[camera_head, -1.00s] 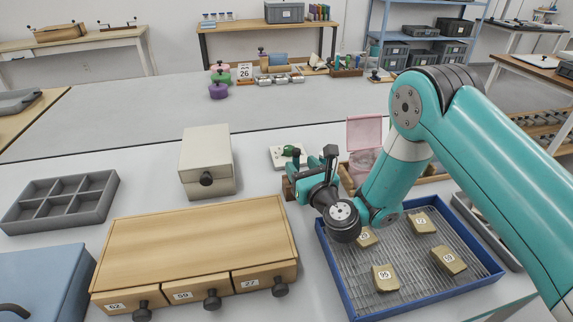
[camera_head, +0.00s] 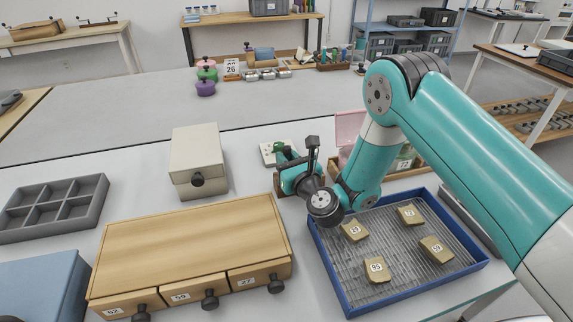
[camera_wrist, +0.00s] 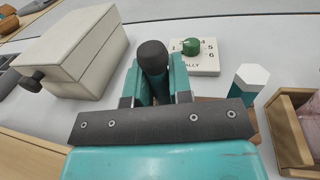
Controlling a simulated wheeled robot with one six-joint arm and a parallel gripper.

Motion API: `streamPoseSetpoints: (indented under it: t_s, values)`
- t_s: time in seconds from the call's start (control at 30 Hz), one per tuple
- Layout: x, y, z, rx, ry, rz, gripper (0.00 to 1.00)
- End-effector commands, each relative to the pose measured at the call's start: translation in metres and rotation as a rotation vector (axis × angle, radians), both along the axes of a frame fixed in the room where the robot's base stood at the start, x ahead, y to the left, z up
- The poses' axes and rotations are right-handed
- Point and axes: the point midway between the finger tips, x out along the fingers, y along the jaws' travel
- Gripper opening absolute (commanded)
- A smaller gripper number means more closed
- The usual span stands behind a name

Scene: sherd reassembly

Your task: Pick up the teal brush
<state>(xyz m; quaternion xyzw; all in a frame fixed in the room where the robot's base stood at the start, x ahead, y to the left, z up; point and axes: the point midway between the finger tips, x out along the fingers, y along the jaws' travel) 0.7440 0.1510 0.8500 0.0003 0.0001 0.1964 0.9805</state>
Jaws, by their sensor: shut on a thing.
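My gripper (camera_wrist: 155,92) is shut on an upright tool with a rounded black top (camera_wrist: 152,56). The fingers and the dark bar of the gripper hide its lower part, so I cannot tell whether it is the teal brush. In the head view my gripper (camera_head: 287,165) is over the table, behind the blue-rimmed tray. A second upright piece, teal with a white six-sided top (camera_wrist: 249,84), stands right of my gripper in the wrist view, apart from it. Its lower end is hidden.
A dial board (camera_wrist: 205,62) with a green knob lies beyond my gripper. A cream box (camera_head: 196,150) stands left. A wooden drawer unit (camera_head: 190,245) is in front, and a blue tray (camera_head: 345,300) with numbered sherds is at right. A wooden bin (camera_wrist: 285,135) is close right.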

Motion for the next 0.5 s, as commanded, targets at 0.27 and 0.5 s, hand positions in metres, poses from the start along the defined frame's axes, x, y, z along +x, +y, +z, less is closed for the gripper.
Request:
streamPoseSetpoints:
  t_s: [0.27,0.5]
  values:
    - [0.000,0.001,0.010,-0.001,-0.001,0.001,0.00]
    - [0.000,0.001,0.034,0.000,-0.001,0.001,0.00]
